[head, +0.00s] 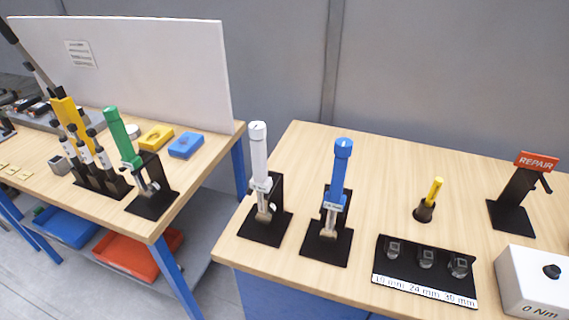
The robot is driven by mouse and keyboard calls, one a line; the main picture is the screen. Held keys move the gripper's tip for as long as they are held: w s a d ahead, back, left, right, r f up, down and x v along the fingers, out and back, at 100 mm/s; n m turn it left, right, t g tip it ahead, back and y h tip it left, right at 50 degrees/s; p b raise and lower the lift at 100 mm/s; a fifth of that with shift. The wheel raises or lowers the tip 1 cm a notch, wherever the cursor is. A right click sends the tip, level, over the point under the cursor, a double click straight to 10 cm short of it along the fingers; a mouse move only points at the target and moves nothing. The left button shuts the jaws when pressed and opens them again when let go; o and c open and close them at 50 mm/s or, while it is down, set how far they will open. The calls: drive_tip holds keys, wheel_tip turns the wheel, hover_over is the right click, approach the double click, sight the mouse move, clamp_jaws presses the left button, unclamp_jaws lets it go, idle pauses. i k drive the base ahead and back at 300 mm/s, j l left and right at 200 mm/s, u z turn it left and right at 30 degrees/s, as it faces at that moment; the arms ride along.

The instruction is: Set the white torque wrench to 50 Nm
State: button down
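The white torque wrench (259,153) stands upright, handle up, in a black stand (266,232) at the left end of the right-hand table. Its top has a small dark mark, and the setting is too small to read. A blue torque wrench (339,175) stands in a similar black stand just to its right. A green torque wrench (119,133) leans slightly in its stand on the left-hand table. My gripper is not in view.
On the right table (297,140) are a socket tray (425,289) marked 19, 24 and 30 mm, a yellow tool (435,190), a REPAIR stand (513,199) and a white box (535,287) reading 0 Nm. A gap separates it from the left table (151,228).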

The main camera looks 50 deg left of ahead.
sight(257, 129)
drive_tip(key=u, duration=2.35)
